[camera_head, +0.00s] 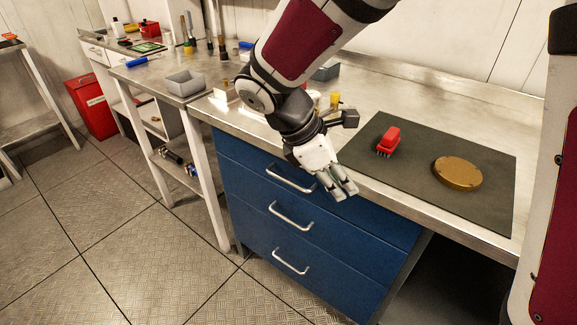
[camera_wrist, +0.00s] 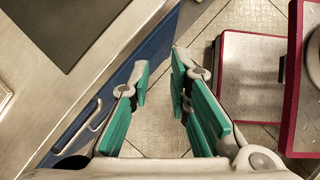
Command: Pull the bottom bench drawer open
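The blue bench drawer unit shows three stacked drawers in the head view, each with a silver bar handle. The bottom drawer (camera_head: 335,291) looks closed, flush with the others, and its handle (camera_head: 290,262) is unobstructed. My gripper (camera_head: 345,193) is up in front of the top drawer (camera_head: 245,158), near the bench edge, above and right of the bottom handle and apart from it. In the wrist view my gripper (camera_wrist: 161,62) is open and empty, its green-padded fingers apart with floor between them. Drawer handles (camera_wrist: 78,126) show at left there; which drawers they belong to is unclear.
The steel bench top (camera_head: 385,100) carries a dark mat (camera_head: 415,180) with a red brush (camera_head: 388,141) and a brass disc (camera_head: 457,173). A white-legged side table (camera_head: 206,165) stands left of the drawers. The floor (camera_head: 130,265) in front is clear.

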